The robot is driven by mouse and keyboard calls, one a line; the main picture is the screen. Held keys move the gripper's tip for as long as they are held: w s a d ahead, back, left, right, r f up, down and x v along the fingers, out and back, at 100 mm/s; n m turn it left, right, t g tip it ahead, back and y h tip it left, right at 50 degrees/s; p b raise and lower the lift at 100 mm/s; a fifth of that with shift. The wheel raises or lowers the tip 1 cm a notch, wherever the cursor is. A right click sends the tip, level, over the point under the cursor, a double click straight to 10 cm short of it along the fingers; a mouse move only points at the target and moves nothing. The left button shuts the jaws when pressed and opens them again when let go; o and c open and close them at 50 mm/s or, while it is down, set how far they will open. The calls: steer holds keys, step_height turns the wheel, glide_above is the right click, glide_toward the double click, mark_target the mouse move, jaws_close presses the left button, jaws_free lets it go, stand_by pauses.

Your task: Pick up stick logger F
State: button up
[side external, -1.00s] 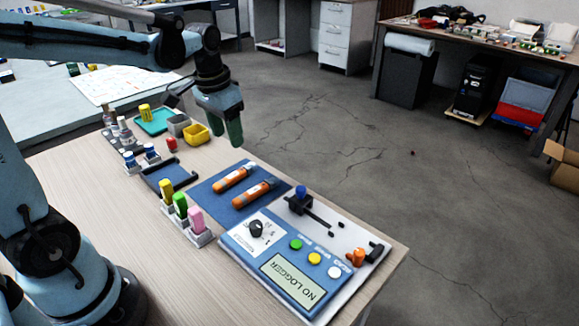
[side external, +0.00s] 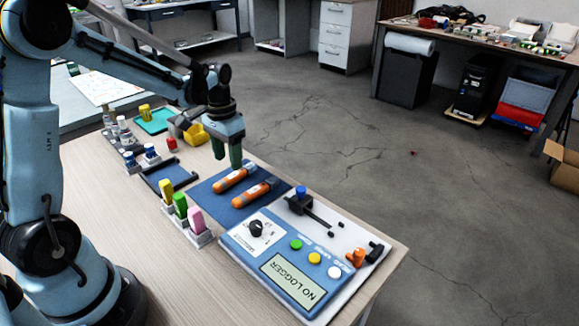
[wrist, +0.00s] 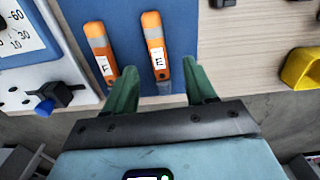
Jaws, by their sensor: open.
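Stick logger F (wrist: 101,52) is an orange stick with a white label marked F. It lies on the blue mat (wrist: 124,22), left of my gripper's jaws in the wrist view. In the side external view it appears to be the logger nearer the device panel (side external: 253,193). A matching logger marked E (wrist: 155,45) lies beside it, and its near end is between my fingertips in the wrist view. My gripper (wrist: 158,82) has green fingers, open and empty. In the side external view my gripper (side external: 227,157) hangs above the mat's far end, by logger E.
The device panel with a NO LOGGER screen (side external: 291,278) and a blue-topped slider (side external: 300,192) stands beside the mat. A rack of coloured sticks (side external: 199,236), a dark tray (side external: 167,176) and a yellow bin (wrist: 303,68) are also nearby.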

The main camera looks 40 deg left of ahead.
mark_target(230, 176)
steer(key=shift+s+d+f, duration=0.1)
steer(key=shift+d+f, duration=0.05)
steer(key=shift+f, duration=2.45)
jaws_close()
